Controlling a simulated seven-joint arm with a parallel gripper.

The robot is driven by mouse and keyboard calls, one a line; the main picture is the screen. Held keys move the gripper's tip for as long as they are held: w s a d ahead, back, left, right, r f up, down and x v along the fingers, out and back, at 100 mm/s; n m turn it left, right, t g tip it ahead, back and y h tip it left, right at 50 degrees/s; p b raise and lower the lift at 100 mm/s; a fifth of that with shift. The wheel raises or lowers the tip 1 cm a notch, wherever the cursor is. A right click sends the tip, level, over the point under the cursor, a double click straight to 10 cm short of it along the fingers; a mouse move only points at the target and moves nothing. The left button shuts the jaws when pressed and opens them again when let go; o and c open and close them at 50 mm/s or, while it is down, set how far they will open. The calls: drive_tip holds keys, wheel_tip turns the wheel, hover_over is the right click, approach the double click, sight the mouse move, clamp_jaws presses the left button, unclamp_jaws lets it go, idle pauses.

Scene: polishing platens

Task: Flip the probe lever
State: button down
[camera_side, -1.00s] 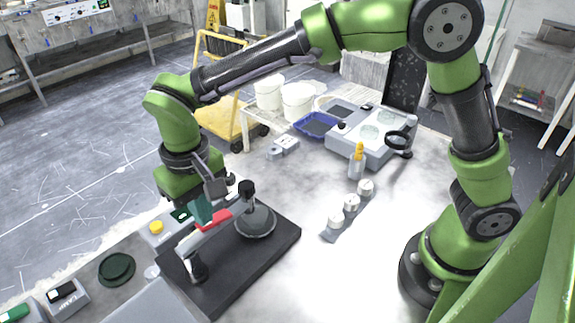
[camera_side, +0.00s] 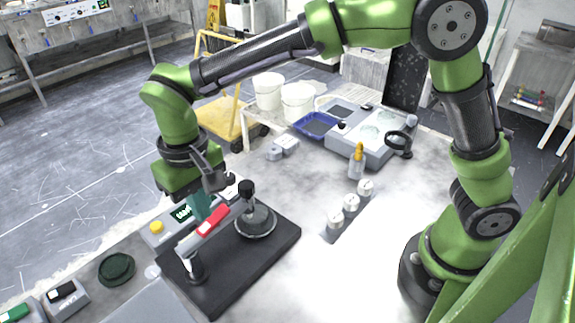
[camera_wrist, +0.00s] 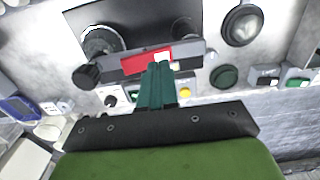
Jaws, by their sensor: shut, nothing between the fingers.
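A grey lever arm (camera_side: 228,211) with a red section (camera_side: 213,221) runs from a short post (camera_side: 195,266) to a dark knob (camera_side: 246,188) above a round grey platen (camera_side: 255,222). I take it for the probe lever. It also shows in the wrist view (camera_wrist: 195,51), with its red section (camera_wrist: 140,62). My gripper (camera_side: 203,215) is shut and empty, its teal fingers pointing down beside the red section. In the wrist view the fingertips (camera_wrist: 161,66) overlap the red section's edge. I cannot tell whether they touch it.
A black base plate (camera_side: 245,272) carries the lever and platen. A box with a yellow button (camera_side: 157,227) and a lit display (camera_side: 181,213) stands behind. A dark green disc (camera_side: 117,269) lies left. Small metal cylinders (camera_side: 351,204) and an orange-capped bottle (camera_side: 357,162) stand right.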

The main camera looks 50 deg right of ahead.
sight(205, 226)
drive_tip(key=shift+r, duration=2.5)
drive_tip(key=shift+w, duration=0.1)
